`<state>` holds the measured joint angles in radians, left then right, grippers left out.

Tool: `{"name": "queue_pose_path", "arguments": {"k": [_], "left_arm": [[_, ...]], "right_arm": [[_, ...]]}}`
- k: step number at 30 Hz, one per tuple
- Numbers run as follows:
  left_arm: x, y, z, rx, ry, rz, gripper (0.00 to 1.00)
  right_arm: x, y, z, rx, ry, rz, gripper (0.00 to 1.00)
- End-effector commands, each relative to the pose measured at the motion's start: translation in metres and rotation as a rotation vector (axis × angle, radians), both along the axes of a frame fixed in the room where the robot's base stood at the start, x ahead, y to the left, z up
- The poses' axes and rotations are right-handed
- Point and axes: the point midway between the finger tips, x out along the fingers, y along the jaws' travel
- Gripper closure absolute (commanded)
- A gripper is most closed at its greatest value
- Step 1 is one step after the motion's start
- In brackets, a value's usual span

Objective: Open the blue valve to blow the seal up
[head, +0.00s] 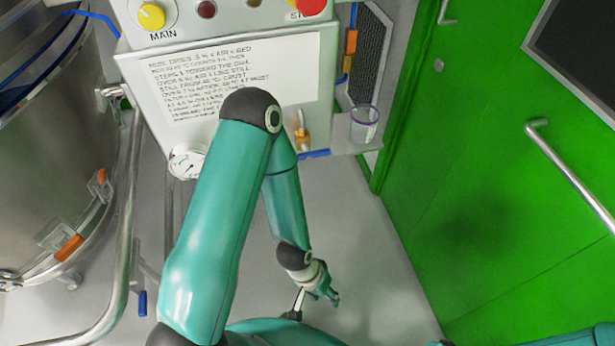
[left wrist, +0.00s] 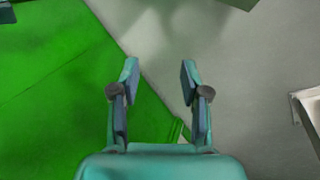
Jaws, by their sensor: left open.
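A blue lever (head: 314,154) shows beside a brass fitting (head: 302,136) at the lower right edge of the control box, partly behind my left arm. A second blue handle (head: 142,303) hangs by the steel pipe at the lower left. I cannot tell from the frames which of them is the seal's valve. My left gripper (head: 326,292) is low over the grey floor, well below and apart from the box. In the left wrist view its two fingers (left wrist: 160,72) are spread with nothing between them. My right gripper is out of view.
The control box (head: 322,70) carries a written notice, a yellow MAIN knob (head: 151,16), and a red stop button (head: 308,5). A gauge (head: 187,162) sits below. A clear cup (head: 364,124) stands on a side shelf. A steel vessel (head: 45,150) is left, a green door (head: 480,190) right.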

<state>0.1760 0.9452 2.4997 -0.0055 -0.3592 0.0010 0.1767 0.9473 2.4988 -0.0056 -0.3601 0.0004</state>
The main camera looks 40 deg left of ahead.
Motion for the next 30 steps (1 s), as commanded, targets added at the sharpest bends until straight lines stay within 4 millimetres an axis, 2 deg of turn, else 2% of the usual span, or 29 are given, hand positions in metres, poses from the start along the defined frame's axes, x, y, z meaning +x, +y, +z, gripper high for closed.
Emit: {"name": "queue_pose_path", "arguments": {"k": [1,3,9,17,18,21,24,26,29,30], "left_arm": [[0.000,0.000,-0.041,0.000,0.000,0.000,0.54],[0.000,0.000,-0.062,0.000,0.000,0.000,0.54],[0.000,0.000,-0.107,0.000,-0.001,0.000,0.54],[0.000,0.000,-0.158,0.000,0.000,0.000,0.54],[-0.006,-0.015,-0.136,-0.015,-0.006,-0.151,0.54],[-0.025,-0.037,-0.121,-0.044,-0.008,-0.476,0.54],[-0.047,-0.048,-0.107,-0.062,-0.005,-0.820,0.54],[-0.060,-0.050,-0.097,-0.071,0.002,-1.041,0.54],[-0.078,-0.043,-0.080,-0.071,0.023,-1.474,0.54],[-0.084,-0.036,-0.071,-0.065,0.044,-1.672,0.54]], "right_arm": [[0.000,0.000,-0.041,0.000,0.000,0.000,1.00],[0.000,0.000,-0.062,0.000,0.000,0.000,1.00],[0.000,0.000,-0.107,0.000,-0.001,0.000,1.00],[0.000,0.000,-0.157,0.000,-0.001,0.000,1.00],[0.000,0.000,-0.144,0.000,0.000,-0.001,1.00],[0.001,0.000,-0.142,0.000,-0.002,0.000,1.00],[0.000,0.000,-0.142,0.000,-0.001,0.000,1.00],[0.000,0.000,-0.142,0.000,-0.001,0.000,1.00],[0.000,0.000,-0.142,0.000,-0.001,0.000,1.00],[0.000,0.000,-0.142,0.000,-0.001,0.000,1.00]]}}
